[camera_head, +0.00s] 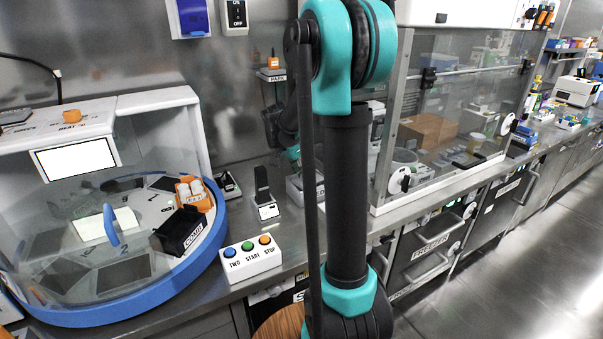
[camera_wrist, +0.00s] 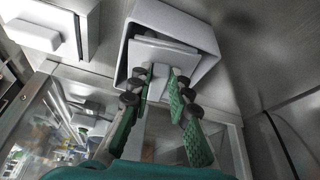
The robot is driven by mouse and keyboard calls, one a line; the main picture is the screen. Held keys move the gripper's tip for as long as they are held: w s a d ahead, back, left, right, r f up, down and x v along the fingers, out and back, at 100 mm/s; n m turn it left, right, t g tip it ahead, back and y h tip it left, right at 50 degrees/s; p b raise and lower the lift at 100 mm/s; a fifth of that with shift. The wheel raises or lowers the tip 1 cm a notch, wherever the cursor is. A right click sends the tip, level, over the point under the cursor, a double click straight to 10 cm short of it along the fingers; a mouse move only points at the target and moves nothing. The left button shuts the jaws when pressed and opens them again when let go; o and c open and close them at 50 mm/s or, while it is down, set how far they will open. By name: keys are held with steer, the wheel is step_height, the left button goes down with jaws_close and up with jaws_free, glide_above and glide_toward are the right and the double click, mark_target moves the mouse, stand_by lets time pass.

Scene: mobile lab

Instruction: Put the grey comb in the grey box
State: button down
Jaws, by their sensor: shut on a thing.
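My gripper (camera_wrist: 160,78) has its two green-padded fingers closed on the grey comb (camera_wrist: 165,52) in the wrist view. The comb shows as a flat grey plate with a narrower part between the fingertips. It lies in front of the open mouth of the grey box (camera_wrist: 206,70), within its outline; I cannot tell how deep it is or whether it touches the walls. In the head view, the grey box (camera_head: 296,190) stands on the counter by the back wall, partly hidden by my arm. The comb is not clearly visible there.
A glass-fronted cabinet (camera_head: 440,125) stands right of the box. A small black-and-white device (camera_head: 265,205) stands just left of it. A three-button panel (camera_head: 250,257) and a blue-rimmed round machine (camera_head: 205,250) are farther left.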

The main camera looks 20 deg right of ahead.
steer(key=c, duration=1.3)
jaws_free()
steer(key=shift+c, duration=0.2)
steer(key=v, duration=1.2)
steer(key=shift+s, duration=0.15)
